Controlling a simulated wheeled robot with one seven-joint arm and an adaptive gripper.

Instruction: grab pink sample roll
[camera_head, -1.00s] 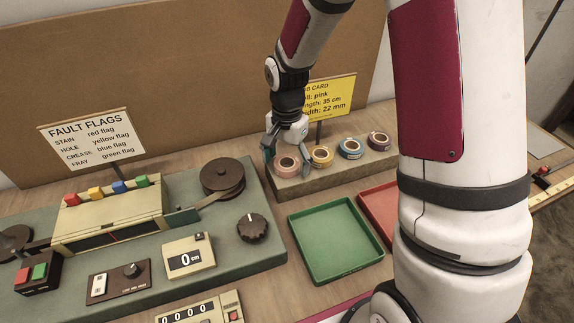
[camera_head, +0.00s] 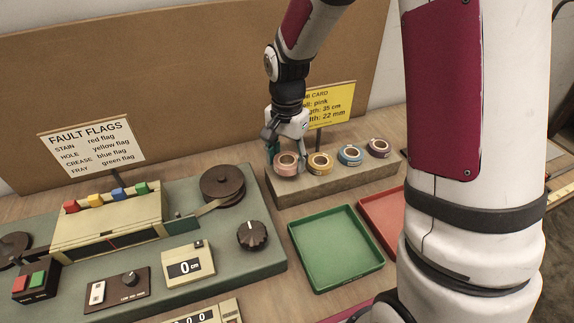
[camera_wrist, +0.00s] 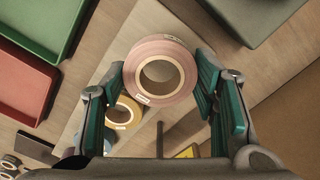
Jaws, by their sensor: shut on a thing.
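The pink sample roll (camera_head: 286,172) is at the left end of the wooden block (camera_head: 335,184). It also shows large in the wrist view (camera_wrist: 139,88), a pale pink ring with a light core and a small label. My gripper (camera_head: 287,157) reaches down from above with its green-padded fingers on either side of the roll and is shut on it. It also shows in the wrist view (camera_wrist: 160,68). I cannot tell whether the roll is lifted off the block.
A yellow job card (camera_head: 333,103) stands behind the block, partly hidden by my arm. A green tray (camera_head: 337,249) and a red tray (camera_head: 383,217), both empty where visible, lie in front. The winding machine (camera_head: 225,225) with its dark reel (camera_head: 222,184) is to the left.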

